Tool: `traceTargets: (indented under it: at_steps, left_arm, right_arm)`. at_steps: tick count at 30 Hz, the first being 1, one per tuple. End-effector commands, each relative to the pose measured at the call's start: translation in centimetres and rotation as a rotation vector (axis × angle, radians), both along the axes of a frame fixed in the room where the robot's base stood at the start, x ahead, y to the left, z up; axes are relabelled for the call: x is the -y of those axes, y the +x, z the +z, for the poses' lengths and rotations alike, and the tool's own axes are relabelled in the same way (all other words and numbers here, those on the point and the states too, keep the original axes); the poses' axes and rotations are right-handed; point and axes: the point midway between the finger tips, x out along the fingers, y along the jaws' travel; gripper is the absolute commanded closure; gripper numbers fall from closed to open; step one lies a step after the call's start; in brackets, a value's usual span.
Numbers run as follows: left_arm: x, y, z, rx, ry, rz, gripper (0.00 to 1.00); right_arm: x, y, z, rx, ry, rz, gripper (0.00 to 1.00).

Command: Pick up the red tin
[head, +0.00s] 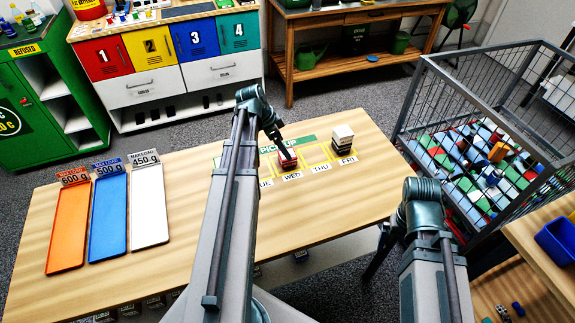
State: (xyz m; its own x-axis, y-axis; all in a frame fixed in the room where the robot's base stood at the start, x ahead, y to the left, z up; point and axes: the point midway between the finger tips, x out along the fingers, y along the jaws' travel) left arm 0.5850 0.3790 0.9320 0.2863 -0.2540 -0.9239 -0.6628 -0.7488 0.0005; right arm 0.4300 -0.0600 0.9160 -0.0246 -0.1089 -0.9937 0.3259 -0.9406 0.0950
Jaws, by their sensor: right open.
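A red tin (286,161) sits on the pickup grid of the wooden table, at the WED column. A dark piece of my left arm's end lies over its top part. My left gripper (287,152) is at the tin's top in this view; its fingers are small and dark, and I cannot tell whether they touch it or how wide they are. My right gripper (376,258) is open, in front of the table's right front edge, well apart from the tin.
Orange (68,235), blue (108,220) and white (150,208) trays lie on the left. A wire cage (425,95) of colourful items stands right. The table's middle front is bare.

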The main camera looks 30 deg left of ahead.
Motion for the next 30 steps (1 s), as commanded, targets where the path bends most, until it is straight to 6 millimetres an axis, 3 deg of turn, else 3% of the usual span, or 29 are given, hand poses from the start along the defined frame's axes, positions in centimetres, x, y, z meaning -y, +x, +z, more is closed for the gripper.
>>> traceTargets:
  at_steps: [10, 21, 30]
  left_arm:
    - [0.3, 0.2, -1.1, 0.0, 0.0, 0.0, 0.0]
    - [1.3, 0.8, -5.3, 0.001, 0.001, -0.001, 0.0]
    - [1.5, 1.0, -5.3, 0.001, 0.001, 0.0, 0.0]
  right_arm:
    - [0.0, 0.0, -1.1, 0.0, 0.0, 0.0, 0.0]
    - [0.0, 0.0, -5.3, 0.0, 0.0, 0.0, 0.0]
    - [0.0, 0.0, -5.3, 0.0, 0.0, 0.0, 0.0]
